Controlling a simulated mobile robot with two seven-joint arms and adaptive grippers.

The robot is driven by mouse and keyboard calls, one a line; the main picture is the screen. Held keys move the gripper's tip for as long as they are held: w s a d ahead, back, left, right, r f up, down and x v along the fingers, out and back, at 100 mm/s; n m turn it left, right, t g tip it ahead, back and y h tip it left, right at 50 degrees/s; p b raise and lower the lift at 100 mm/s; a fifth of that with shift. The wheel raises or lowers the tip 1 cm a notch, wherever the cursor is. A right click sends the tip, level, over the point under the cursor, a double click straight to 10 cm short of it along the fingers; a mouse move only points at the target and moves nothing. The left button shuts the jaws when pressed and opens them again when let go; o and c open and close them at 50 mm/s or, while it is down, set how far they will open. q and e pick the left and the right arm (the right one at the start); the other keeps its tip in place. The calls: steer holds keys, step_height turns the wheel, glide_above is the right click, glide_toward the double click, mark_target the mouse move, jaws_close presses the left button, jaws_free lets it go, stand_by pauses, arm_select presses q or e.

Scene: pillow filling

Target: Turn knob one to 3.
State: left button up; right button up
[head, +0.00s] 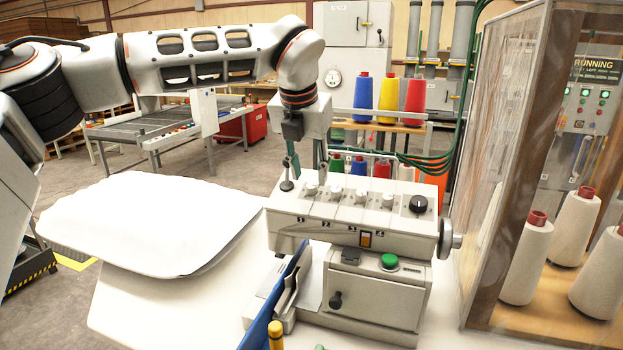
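The white sewing machine (350,235) stands on the pale table with a row of small silvery knobs on its top. The leftmost small knob (311,188) is near my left gripper. A second knob (336,192), a third knob (362,196) and a fourth (388,200) follow to the right. A larger black knob (418,204) sits at the right end. Number marks are too small to read, so I cannot tell which is knob one or its setting. My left gripper (307,172) points down over the left end, its two fingers apart, nothing seen between them. My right gripper is out of view.
A white pillow (150,225) lies left of the machine. A green button (389,261) is on the machine's front. A transparent panel (505,150) and white thread cones (527,255) stand at the right. Blue, yellow and red spools (388,95) are behind the machine.

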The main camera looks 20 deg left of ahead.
mark_target(311, 185)
arm_select(q)
steer(key=x, duration=0.3)
steer(key=shift+w+f, duration=0.2)
steer(key=shift+f, duration=0.1)
jaws_close()
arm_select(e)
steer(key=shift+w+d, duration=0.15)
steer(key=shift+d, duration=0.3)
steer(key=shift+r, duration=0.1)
arm_select(q)
steer(key=shift+m, duration=0.3)
